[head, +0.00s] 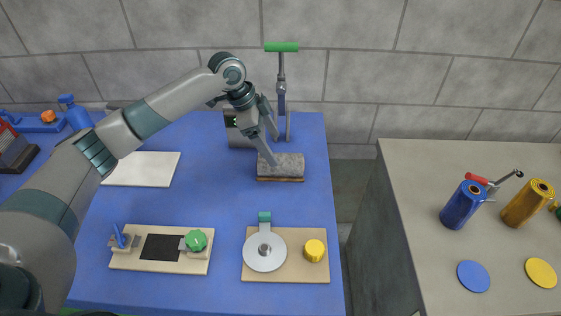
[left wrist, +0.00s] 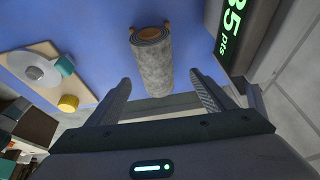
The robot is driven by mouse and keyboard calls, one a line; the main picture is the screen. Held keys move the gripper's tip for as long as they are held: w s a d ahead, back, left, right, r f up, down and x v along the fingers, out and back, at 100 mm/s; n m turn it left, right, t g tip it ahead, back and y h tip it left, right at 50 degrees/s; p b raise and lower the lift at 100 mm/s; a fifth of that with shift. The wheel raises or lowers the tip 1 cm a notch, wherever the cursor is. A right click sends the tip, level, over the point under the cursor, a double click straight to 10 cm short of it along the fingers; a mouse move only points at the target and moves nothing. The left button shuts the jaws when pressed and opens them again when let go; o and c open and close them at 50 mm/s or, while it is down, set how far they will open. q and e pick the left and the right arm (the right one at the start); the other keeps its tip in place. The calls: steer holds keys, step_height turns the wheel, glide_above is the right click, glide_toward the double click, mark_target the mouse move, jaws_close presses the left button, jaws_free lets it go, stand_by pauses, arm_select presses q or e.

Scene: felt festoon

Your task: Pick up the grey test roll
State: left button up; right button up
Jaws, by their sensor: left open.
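The grey test roll (head: 284,168) is a speckled felt cylinder lying on its side on the blue bench, with a thin brown edge along its bottom. In the left wrist view the roll (left wrist: 154,72) shows its spiral end, with brown pieces beside that end, and it lies ahead of the gap between my fingers. My left gripper (head: 267,148) is open and close to the roll at its upper left; one finger overlaps the roll's edge in the picture. My right gripper is not in view.
A grey device with a green display (left wrist: 236,30) and a green-handled press (head: 282,90) stand just behind the roll. In front is a board with a metal disc (head: 265,251) and yellow knob. A white sheet (head: 142,169) lies left. A grey counter (head: 420,230) stands right, across a gap.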

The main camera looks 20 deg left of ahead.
mark_target(279, 157)
arm_select(q)
steer(key=shift+w+d+f, duration=0.1)
steer(key=shift+d+f, duration=0.1)
steer(key=shift+f, duration=0.45)
steer(key=shift+d+f, duration=0.1)
steer(key=shift+d+f+p, duration=0.15)
steer(key=shift+f+p, duration=0.05)
steer(key=shift+p, duration=0.15)
steer(key=x, duration=0.1)
steer(key=p+x, duration=0.1)
steer(key=x, duration=0.2)
steer(key=shift+s+d+p, duration=0.1)
steer(key=shift+s+p, duration=0.25)
steer(key=shift+f, duration=0.25)
steer(key=shift+c, duration=0.6)
steer(key=c, duration=1.3)
steer(key=shift+o, duration=0.2)
steer(key=shift+r, duration=0.1)
